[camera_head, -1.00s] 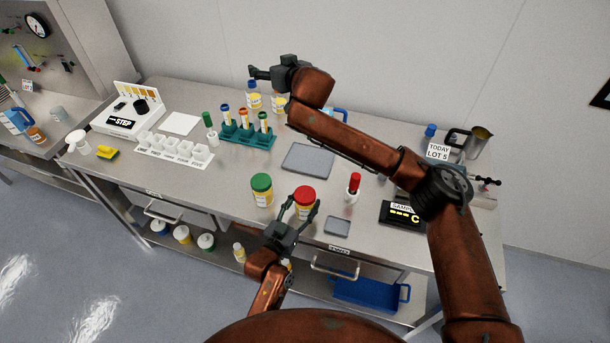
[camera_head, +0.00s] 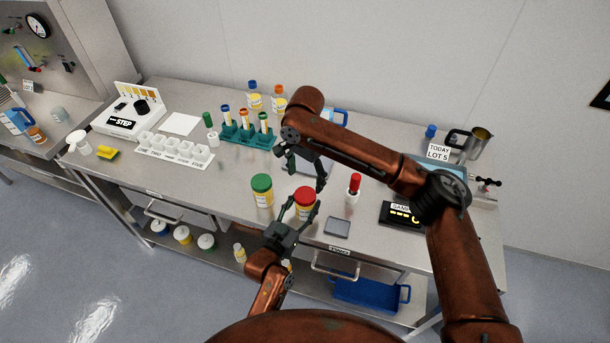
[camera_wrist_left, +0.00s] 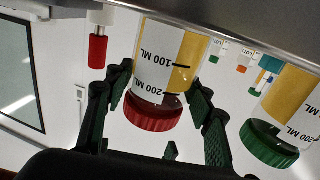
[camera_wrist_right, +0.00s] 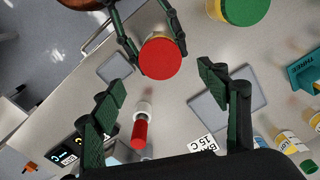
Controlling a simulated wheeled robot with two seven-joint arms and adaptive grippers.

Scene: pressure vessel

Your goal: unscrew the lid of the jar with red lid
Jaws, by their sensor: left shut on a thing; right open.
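The jar with a red lid (camera_head: 305,197) stands upright on the bench near its front edge, and the lid is on it. My left gripper (camera_head: 298,209) is shut on the jar, with its fingers on either side. In the left wrist view the jar (camera_wrist_left: 165,75) appears upside down between the fingers. My right gripper (camera_head: 305,172) is open and empty, above and behind the jar. In the right wrist view the red lid (camera_wrist_right: 160,58) lies beyond the open fingers, apart from them.
A green-lidded jar (camera_head: 262,188) stands just left of the red-lidded jar. A small grey tray (camera_head: 337,226) lies in front. A larger tray (camera_wrist_right: 228,96) lies behind. A test-tube rack (camera_head: 245,135) stands farther back.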

